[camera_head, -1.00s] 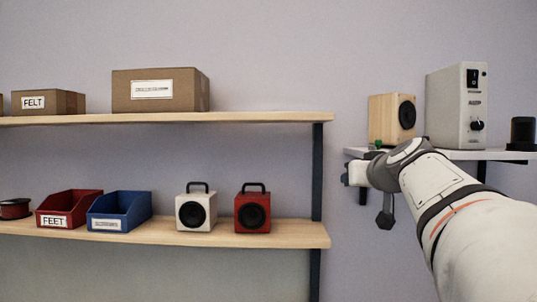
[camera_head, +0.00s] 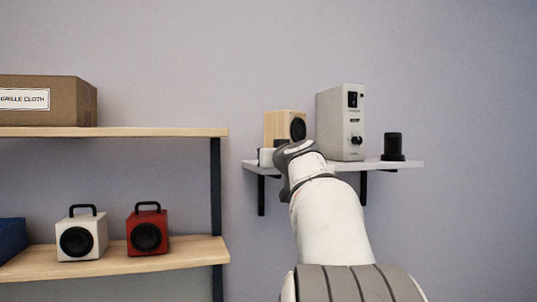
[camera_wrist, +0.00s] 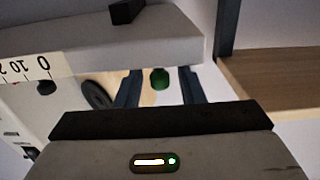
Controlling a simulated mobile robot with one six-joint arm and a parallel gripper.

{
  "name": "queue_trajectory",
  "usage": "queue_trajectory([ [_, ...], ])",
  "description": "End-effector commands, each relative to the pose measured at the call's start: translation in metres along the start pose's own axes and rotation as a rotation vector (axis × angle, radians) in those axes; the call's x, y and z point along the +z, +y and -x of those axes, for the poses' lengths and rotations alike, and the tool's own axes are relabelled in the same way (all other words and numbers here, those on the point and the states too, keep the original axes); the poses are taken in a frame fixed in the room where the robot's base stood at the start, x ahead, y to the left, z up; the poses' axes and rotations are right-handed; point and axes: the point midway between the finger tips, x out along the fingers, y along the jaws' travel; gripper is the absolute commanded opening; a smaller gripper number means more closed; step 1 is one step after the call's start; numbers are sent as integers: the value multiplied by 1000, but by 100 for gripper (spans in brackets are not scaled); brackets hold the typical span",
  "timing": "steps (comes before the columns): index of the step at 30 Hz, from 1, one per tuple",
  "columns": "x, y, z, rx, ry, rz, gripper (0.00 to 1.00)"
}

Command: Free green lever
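The green lever (camera_wrist: 160,78) shows in the wrist view as a small green knob in front of the light wooden speaker. My gripper (camera_wrist: 160,88) is open, with one dark finger on each side of the green knob. Gaps show between the knob and both fingers, though its depth between them is hard to tell. In the head view the wooden speaker (camera_head: 283,128) stands on the small wall shelf. My wrist covers the area in front of it, and the green lever is hidden there.
A grey amplifier (camera_head: 340,122) and a dark cylinder (camera_head: 393,147) stand right of the speaker on the wall shelf (camera_head: 408,163). The wooden shelving at left holds a white speaker (camera_head: 81,235), a red speaker (camera_head: 147,230) and a cardboard box (camera_head: 45,100). Wall above is clear.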

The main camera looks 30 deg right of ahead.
Motion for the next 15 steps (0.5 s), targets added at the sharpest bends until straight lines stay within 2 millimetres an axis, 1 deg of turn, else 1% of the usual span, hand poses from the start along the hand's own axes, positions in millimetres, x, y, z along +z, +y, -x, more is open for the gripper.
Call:
queue_trajectory([
  [5, 0, 0, 0, 0, 0, 0, 35],
  [15, 0, -1, 0, -1, 0, 0, 7],
])
